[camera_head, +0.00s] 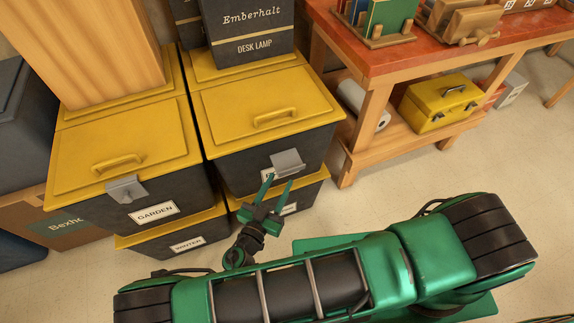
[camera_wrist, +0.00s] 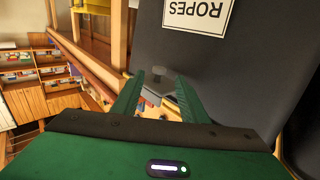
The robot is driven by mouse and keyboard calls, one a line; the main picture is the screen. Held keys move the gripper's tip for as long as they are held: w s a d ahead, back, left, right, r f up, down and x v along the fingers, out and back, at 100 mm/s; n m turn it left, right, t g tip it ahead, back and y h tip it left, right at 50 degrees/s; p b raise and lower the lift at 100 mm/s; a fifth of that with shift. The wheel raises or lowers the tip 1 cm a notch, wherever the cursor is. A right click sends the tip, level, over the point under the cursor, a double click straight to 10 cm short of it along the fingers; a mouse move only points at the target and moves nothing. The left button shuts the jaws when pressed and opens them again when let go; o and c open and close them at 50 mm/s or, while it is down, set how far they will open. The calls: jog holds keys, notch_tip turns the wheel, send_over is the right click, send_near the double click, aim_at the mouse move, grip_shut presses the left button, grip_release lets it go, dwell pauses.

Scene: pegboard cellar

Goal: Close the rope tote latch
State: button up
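The rope tote (camera_head: 238,160) is a dark bin with a yellow lid (camera_head: 265,105), at the middle of the head view. Its grey latch (camera_head: 288,161) is at the lid's front edge, its plate appearing angled out from the bin. Its white label is partly hidden behind my gripper in the head view; in the wrist view the label (camera_wrist: 197,12) reads ROPES upside down. My gripper (camera_head: 278,186) is just below the latch, green fingers apart and empty. In the wrist view the grey latch (camera_wrist: 157,82) shows between and beyond the fingertips; whether they touch it I cannot tell.
A garden tote (camera_head: 75,165) with its own grey latch stands left, and more totes are beneath both. A dark desk lamp box (camera_head: 250,25) stands behind the rope tote's lid. A red-topped workbench (camera_head: 440,50) with a yellow toolbox (camera_head: 438,103) is right. Floor in front is clear.

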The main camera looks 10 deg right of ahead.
aim_at(288, 168)
jog(key=x, duration=0.7)
jog(key=shift+w+d, duration=0.1)
jog(key=shift+w, duration=0.05)
grip_shut()
